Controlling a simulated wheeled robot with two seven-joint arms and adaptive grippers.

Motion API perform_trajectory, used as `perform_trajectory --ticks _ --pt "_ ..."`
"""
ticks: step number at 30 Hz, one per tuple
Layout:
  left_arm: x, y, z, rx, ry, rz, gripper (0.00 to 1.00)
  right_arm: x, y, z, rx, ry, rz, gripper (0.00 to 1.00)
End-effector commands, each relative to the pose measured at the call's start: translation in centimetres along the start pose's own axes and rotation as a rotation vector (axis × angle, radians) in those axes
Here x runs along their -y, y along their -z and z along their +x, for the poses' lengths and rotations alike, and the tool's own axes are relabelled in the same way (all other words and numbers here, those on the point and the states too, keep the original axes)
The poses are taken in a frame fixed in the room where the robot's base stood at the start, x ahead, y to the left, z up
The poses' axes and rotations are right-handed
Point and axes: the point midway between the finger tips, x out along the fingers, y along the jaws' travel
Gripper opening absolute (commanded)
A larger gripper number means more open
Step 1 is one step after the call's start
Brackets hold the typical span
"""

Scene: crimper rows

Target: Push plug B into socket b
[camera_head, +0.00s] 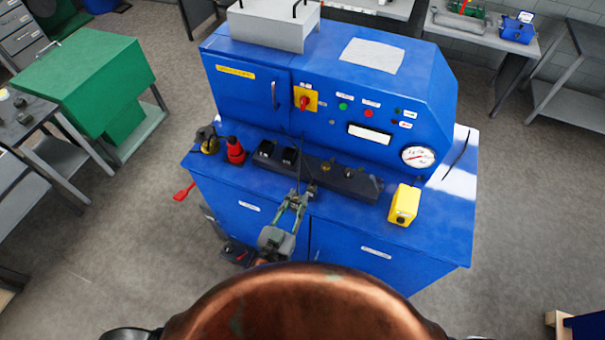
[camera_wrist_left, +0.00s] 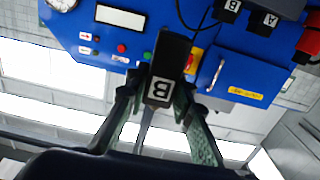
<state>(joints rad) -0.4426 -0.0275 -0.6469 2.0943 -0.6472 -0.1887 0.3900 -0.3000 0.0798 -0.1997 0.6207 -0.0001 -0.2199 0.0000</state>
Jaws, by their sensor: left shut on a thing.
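My left gripper (camera_head: 298,198) is shut on plug B (camera_wrist_left: 161,72), a black block with a white "B" label. Both fingers grip its sides in the left wrist view. In the head view the plug is small and mostly lost among the fingertips, at the front of the black socket strip (camera_head: 345,180). Two dark blocks sit on the strip's left part. In the left wrist view, which is upside down, they carry labels "B" (camera_wrist_left: 230,6) and "A" (camera_wrist_left: 268,18). The held plug is apart from the "B" block there. Its far end is hidden. My right gripper is out of view.
The blue bench (camera_head: 440,235) has a raised panel with a gauge (camera_head: 418,156) behind the strip. A red cone-like object (camera_head: 235,150) stands left of the strip, a yellow box (camera_head: 404,204) to its right. A thin dark cable rises near the blocks. The right front bench top is clear.

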Motion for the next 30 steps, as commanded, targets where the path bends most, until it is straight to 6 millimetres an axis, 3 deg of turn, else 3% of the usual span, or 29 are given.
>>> perform_trajectory --ticks 12,21,30 --pt "3.6 -4.8 8.3 -0.003 -0.002 0.005 0.00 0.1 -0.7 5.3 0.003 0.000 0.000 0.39" --pt "4.9 -8.5 11.1 -0.001 0.000 0.002 0.00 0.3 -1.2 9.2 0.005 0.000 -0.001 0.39" --pt "5.3 -9.4 12.0 -0.002 0.000 0.001 0.00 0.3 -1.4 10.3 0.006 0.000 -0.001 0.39"
